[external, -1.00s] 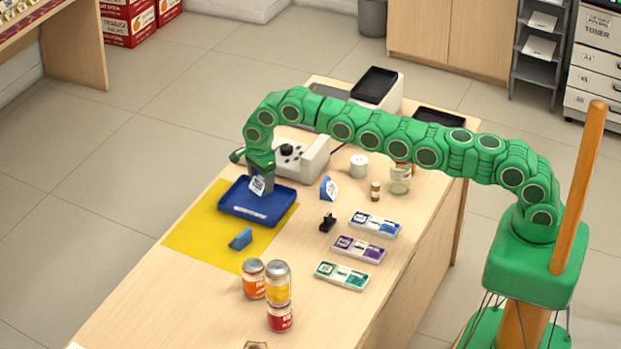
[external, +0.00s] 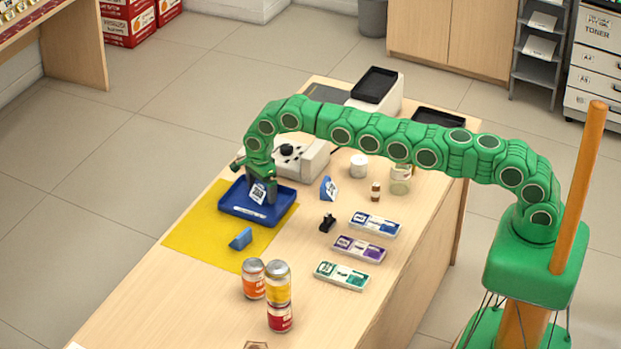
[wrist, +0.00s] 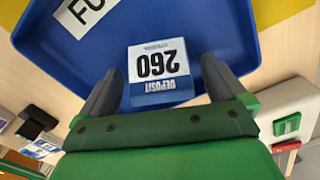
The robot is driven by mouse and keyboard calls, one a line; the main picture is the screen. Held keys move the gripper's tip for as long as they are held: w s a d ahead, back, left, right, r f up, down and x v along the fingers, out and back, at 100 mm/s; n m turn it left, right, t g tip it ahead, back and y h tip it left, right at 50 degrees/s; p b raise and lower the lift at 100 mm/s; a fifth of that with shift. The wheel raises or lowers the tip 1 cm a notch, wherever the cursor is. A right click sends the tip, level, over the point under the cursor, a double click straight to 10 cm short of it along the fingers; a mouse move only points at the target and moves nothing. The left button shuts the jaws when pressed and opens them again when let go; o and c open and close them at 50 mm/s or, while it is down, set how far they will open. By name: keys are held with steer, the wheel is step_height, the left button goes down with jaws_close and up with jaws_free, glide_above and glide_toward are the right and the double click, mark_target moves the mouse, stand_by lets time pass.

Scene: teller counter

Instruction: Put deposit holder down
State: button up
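In the wrist view the holder (wrist: 158,68) lies between the two grey fingers, with a narrow gap at each side. My gripper (external: 262,196) is open around it, low over the tray; it also shows in the wrist view (wrist: 160,72). The tray floor (wrist: 215,30) lies around the holder in that view. The holder's underside is hidden, so its contact with the tray floor cannot be seen.
The tray sits on a yellow mat (external: 195,240). A blue wedge (external: 241,238) is in front, and another labelled blue stand (external: 328,188) is to the right. A grey device (external: 305,160) stands close behind. Cans (external: 279,285) stand at the front; several label strips (external: 342,275) lie right.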

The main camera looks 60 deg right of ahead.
mark_target(261, 186)
steer(key=shift+r, duration=0.15)
step_height(261, 186, up, 6)
steer(key=shift+f, duration=0.15)
steer(key=shift+r, duration=0.9)
